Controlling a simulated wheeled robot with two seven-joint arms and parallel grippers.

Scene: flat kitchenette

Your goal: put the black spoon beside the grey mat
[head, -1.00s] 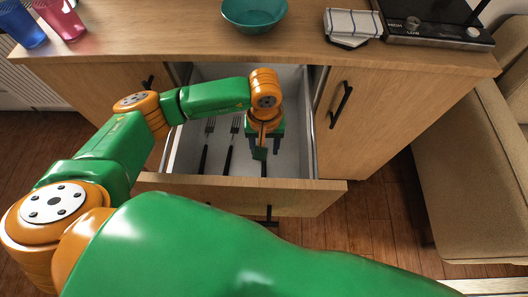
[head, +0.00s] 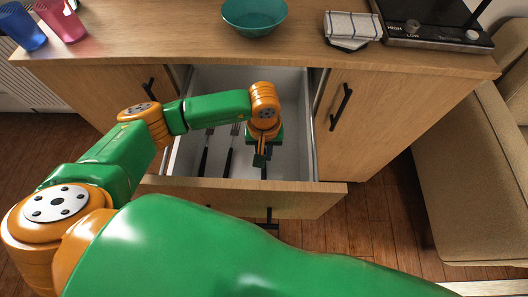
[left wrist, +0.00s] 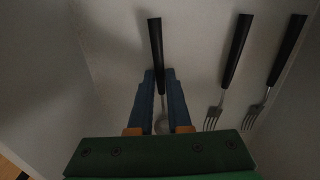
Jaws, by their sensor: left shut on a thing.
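The black spoon (left wrist: 155,42) lies in the open drawer (head: 300,125). Its black handle extends past my fingertips in the left wrist view, and its bowl is partly hidden between the fingers. In the head view my left gripper (head: 262,158) reaches down into the drawer and hides most of the spoon. I see no grey mat in either view. My right gripper is out of view.
Two black-handled forks (head: 203,158) (head: 228,160) lie in the drawer left of the spoon. On the counter (head: 180,42) are a teal bowl (head: 254,15), a checked cloth (head: 352,26), a hotplate (head: 430,30), and blue and pink cups (head: 20,28) (head: 62,20).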

